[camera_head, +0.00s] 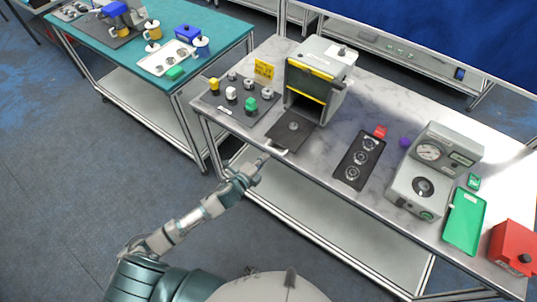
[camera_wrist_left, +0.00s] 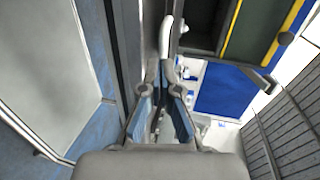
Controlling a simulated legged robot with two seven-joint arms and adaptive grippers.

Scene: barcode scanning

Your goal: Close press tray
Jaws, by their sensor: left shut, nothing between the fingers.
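The press (camera_head: 325,68) is a grey box with yellow edging and an open front, standing on the marble-topped table. Its dark tray (camera_head: 288,138) is slid out toward me, with a small round part on it. A pale handle (camera_head: 278,150) is on the tray's front edge. My left gripper (camera_head: 261,161) is shut and empty, just in front of the handle at the table's front edge. In the left wrist view the closed fingertips (camera_wrist_left: 162,70) are close to the pale handle (camera_wrist_left: 166,36); I cannot tell whether they touch. My right gripper is not in view.
Left of the tray is a dark board (camera_head: 233,103) with several coloured parts. To the right are a black plate (camera_head: 344,171) with round parts, a grey gauge machine (camera_head: 433,165), a green tray (camera_head: 453,224) and a red box (camera_head: 513,247). A teal table (camera_head: 115,63) stands at the left.

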